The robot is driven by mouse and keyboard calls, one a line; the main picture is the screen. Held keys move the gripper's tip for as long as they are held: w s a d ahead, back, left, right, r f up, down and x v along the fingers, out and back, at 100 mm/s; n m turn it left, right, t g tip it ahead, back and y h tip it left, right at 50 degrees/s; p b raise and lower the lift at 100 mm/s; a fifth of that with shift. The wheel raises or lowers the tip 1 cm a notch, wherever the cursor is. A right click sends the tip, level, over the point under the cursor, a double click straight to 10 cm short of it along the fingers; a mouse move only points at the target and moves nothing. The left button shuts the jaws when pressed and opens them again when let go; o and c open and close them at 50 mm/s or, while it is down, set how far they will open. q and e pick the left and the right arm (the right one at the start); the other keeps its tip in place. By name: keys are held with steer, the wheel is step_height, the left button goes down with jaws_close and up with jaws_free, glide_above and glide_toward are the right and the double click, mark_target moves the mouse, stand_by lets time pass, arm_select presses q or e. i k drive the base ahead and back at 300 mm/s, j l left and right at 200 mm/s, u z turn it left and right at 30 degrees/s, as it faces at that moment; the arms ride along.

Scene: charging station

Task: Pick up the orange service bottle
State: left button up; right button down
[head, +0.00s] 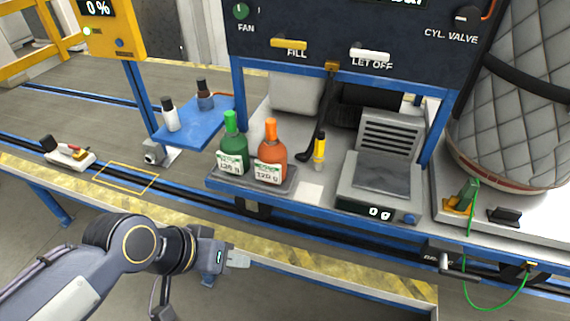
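The orange service bottle (271,153) stands upright on a small grey tray (250,186) on the bench, with a white label near its base. A green bottle (232,148) stands close beside it on the left. My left gripper (238,260) is below and in front of the tray, over the floor, apart from both bottles. It points right, and nothing shows between its fingers. The gap between its fingers is too small to make out. My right gripper is not in view.
A scale (375,185) reading 0 g stands to the right. A small yellow and black bottle (319,152) stands between it and the tray. A blue shelf (190,128) holds two small bottles. The control panel (350,30) overhangs the bench behind. A blue rail edges the bench front.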

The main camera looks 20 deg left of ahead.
mark_target(270, 166)
steer(key=i+j, duration=0.1)
steer(key=j, duration=0.5)
steer(key=i+j+z, duration=0.1)
steer(key=j+z, duration=0.65)
steer(key=j, duration=0.2)
steer(key=j+z, duration=0.35)
steer(key=j, duration=0.15)
steer(key=z, duration=0.45)
steer(key=i+j, duration=0.2)
steer(key=j, duration=0.2)
